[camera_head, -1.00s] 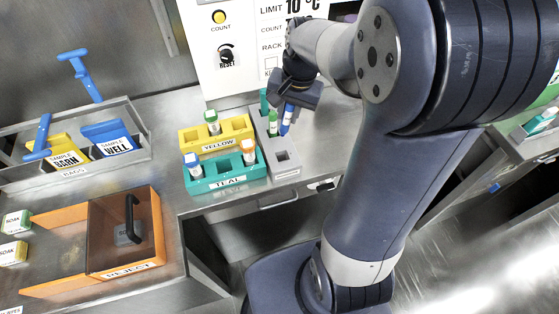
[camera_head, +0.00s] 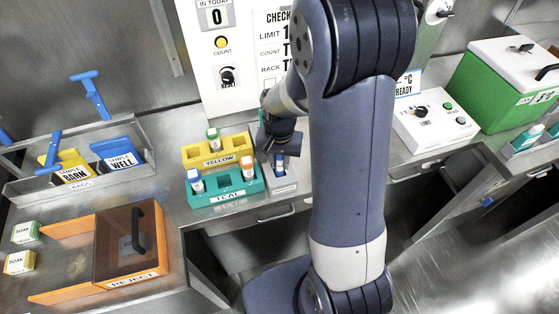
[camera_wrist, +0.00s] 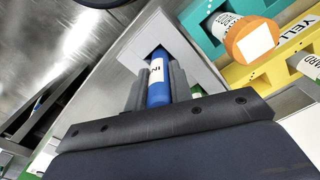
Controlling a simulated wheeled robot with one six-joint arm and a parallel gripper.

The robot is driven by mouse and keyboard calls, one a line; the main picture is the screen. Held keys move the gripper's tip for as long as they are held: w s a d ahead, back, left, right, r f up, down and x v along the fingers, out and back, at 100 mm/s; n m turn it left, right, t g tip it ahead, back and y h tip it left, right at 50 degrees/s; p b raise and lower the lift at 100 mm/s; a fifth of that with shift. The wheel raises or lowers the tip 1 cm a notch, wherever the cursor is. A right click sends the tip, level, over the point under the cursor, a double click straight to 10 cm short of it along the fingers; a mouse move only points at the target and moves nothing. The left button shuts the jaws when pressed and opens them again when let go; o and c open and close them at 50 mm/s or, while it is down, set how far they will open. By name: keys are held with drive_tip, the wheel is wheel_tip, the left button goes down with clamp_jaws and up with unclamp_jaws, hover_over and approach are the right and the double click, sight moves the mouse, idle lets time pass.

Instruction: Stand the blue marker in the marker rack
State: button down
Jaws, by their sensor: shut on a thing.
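The blue marker (camera_wrist: 157,92) has a white label and is held between the two fingers of my gripper (camera_wrist: 158,84) in the wrist view. Its far end is at a square opening in the grey marker rack (camera_wrist: 188,48) and seems to enter it; how deep I cannot tell. In the head view the marker (camera_head: 280,163) hangs below my gripper (camera_head: 281,151), at the front end of the rack (camera_head: 284,187). My gripper and arm hide most of the rack's rear.
The teal block (camera_head: 228,196) with a blue-capped and an orange-capped vial stands just left of the rack. A yellow block (camera_head: 230,147) with a green-capped vial is behind it. An orange reject bin (camera_head: 155,240) is at left. The counter's front edge is close to the rack.

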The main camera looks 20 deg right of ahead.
drive_tip(key=shift+f, duration=0.4)
drive_tip(key=shift+f, duration=0.15)
drive_tip(key=c, duration=1.3)
unclamp_jaws()
drive_tip(key=shift+o, duration=0.2)
wheel_tip(320, 180, up, 12)
drive_tip(key=shift+r+b, duration=0.2)
drive_tip(key=shift+b, duration=0.15)
drive_tip(key=shift+f, duration=0.15)
